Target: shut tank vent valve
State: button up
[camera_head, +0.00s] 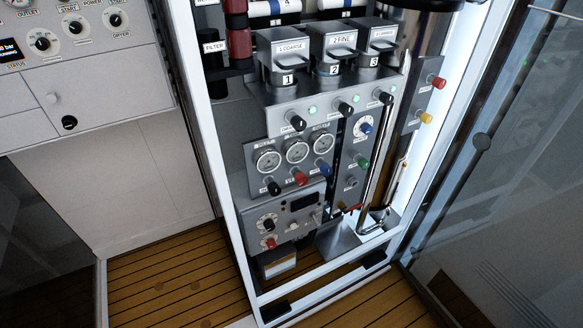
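The fill panel (254,157) stands inside an open white-framed cabinet. Its labels are too small to read, so I cannot tell which control is the tank vent valve. Below three round gauges (297,150) sit a black knob (274,188), a red knob (300,178) and a blue knob (325,170). To their right are a blue-and-white dial (366,127), a green knob (362,162) and a grey fitting (351,181). A small red handle (351,208) is lower down. Whether any valve is open or shut cannot be told. My gripper is not in view.
Three numbered filter housings (331,58) stand above black knobs with green lights. A red button (438,83) and a yellow button (426,118) are at the right. A bent metal pipe (372,215) runs down beside the panel. A glass door (500,150) is on the right. Wooden floor (170,280) lies in front.

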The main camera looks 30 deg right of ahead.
aim_at(301, 180)
jog(key=i+j+z, duration=0.1)
jog(key=j+z, duration=0.85)
jog(key=z, duration=0.2)
